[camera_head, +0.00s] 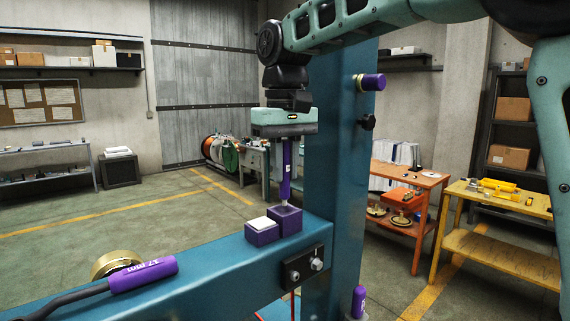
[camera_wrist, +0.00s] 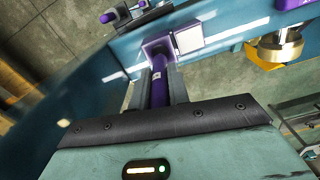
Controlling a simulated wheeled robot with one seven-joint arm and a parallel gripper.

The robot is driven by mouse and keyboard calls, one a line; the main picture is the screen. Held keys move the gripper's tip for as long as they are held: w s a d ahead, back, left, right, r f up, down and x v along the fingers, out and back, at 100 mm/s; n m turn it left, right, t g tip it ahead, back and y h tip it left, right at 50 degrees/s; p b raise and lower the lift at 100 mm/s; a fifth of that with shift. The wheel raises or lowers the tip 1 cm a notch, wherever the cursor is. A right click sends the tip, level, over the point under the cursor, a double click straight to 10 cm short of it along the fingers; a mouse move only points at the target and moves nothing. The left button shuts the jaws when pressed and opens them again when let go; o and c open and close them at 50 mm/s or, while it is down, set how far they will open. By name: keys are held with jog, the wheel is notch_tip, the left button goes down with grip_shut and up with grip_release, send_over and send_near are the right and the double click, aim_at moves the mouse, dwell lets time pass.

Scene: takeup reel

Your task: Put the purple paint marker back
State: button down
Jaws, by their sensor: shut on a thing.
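The purple paint marker (camera_head: 286,172) hangs upright, its pale tip down. My gripper (camera_head: 287,158) is shut on its upper part. A purple holder block (camera_head: 285,222) stands on the blue beam right below the marker. The tip is at the block's top; I cannot tell whether it is just above or slightly inside. In the wrist view the marker (camera_wrist: 159,82) runs between my fingers (camera_wrist: 160,88) towards the block (camera_wrist: 154,46). The block's opening is hidden.
A low purple block with a white pad (camera_head: 262,224) sits left of the holder. A purple-handled 17 mm tool (camera_head: 143,275) and a brass-coloured round part (camera_head: 116,263) are at the beam's left. A blue post (camera_head: 342,190) rises close on the right, with a purple-ended peg (camera_head: 373,82).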

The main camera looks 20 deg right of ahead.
aim_at(285, 198)
jog(key=shift+f+b, duration=1.4)
jog(key=shift+f, duration=0.85)
jog(key=shift+c, duration=2.3)
grip_release()
jog(key=shift+r, duration=0.1)
jog(key=shift+r+p, duration=4.85)
jog(key=shift+r, duration=0.1)
